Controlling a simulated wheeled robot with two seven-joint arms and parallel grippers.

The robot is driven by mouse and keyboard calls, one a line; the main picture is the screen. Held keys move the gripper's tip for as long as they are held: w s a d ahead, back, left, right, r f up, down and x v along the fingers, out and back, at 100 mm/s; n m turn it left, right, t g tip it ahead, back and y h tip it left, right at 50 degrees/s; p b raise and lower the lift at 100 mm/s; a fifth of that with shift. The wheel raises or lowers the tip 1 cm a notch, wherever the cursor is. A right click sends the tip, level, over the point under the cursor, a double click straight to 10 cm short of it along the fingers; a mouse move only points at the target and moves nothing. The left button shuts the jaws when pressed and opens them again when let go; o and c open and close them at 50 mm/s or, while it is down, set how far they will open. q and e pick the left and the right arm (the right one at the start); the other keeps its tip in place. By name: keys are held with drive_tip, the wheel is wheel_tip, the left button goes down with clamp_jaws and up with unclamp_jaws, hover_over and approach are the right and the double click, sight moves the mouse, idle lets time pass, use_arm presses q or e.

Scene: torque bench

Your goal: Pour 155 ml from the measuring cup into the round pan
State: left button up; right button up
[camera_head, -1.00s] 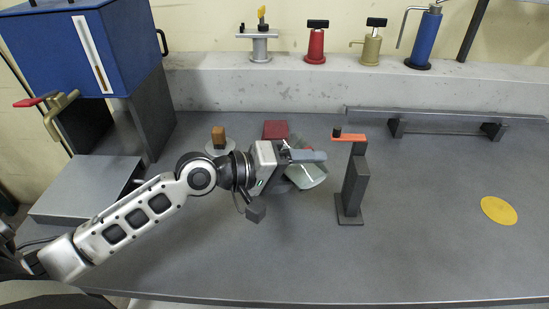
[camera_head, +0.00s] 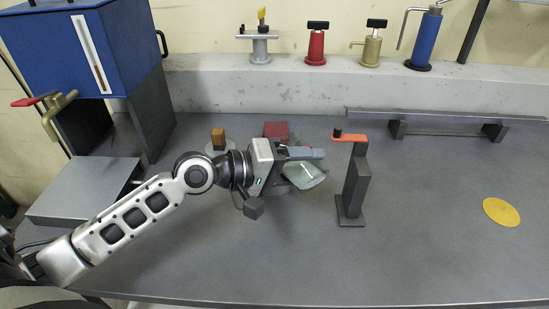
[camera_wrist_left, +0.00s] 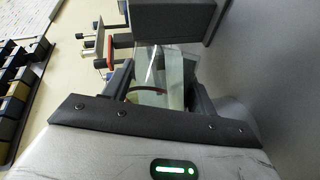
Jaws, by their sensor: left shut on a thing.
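My left gripper (camera_head: 304,153) is shut on the clear, greenish measuring cup (camera_head: 307,176) and holds it over the middle of the bench. The cup looks tilted, its mouth toward the lower right. In the left wrist view the clear cup (camera_wrist_left: 165,66) shows between the two fingers (camera_wrist_left: 160,92). I cannot make out its liquid level or a stream. My right gripper is not in view.
A dark post with an orange lever (camera_head: 352,175) stands just right of the cup. A red block (camera_head: 276,130) and a brown block (camera_head: 218,138) stand behind the arm. A blue tank (camera_head: 85,50) is at left. A yellow disc (camera_head: 501,211) lies right. The front bench is clear.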

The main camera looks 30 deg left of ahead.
use_arm(q)
drive_tip(key=shift+w+a+r+n+h, duration=0.2)
drive_tip(key=shift+a+r+n, duration=0.15)
drive_tip(key=shift+r, duration=0.2)
drive_tip(key=shift+w+a+r+n+h, duration=0.2)
drive_tip(key=shift+a+r+n, duration=0.1)
drive_tip(key=shift+r, duration=0.2)
idle(0.6)
drive_tip(key=shift+a+f+n+b, duration=0.1)
drive_tip(key=shift+f+n+b, duration=0.1)
drive_tip(key=shift+n+b, duration=0.15)
idle(0.9)
